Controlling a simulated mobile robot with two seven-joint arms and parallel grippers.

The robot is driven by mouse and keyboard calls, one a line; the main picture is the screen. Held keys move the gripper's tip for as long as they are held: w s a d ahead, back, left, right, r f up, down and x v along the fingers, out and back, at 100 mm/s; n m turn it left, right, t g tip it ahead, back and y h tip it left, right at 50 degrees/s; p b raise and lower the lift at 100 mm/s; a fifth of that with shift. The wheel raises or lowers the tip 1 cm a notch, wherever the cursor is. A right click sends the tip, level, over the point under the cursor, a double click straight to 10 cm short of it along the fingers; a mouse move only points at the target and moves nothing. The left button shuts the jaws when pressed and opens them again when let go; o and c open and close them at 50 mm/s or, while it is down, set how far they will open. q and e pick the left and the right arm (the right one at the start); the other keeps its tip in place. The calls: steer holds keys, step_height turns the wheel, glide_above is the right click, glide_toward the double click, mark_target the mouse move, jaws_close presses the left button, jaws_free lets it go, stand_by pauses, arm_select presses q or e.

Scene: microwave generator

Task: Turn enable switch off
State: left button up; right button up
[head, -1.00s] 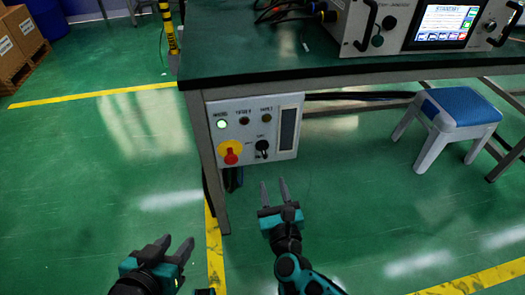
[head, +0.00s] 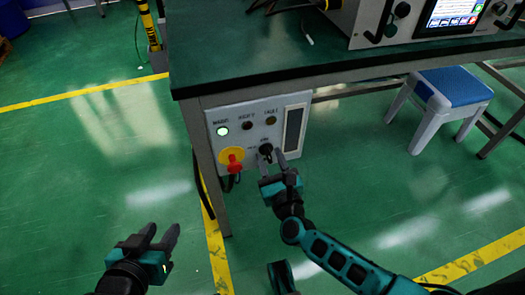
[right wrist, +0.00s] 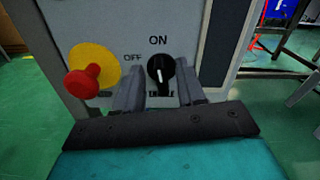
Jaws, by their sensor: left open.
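The enable switch (right wrist: 160,74) is a black rotary knob on a pale control panel (head: 238,113) under the bench. In the right wrist view its white mark points up, toward the ON label; OFF is at its upper left. My right gripper (right wrist: 155,90) is open, its fingers on either side of the knob's lower part; I cannot tell whether they touch it. In the head view the right gripper (head: 273,162) partly covers the switch (head: 265,148). My left gripper (head: 158,238) is open and empty over the floor at lower left.
A red emergency button on a yellow disc (head: 234,162) sits just left of the switch. A green lamp (head: 222,131) is lit above it. The bench top (head: 220,70) overhangs the panel. A blue-topped stool (head: 450,86) stands to the right.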

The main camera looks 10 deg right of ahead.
steer(key=shift+w, duration=0.4)
steer(key=shift+c, duration=0.3)
jaws_close()
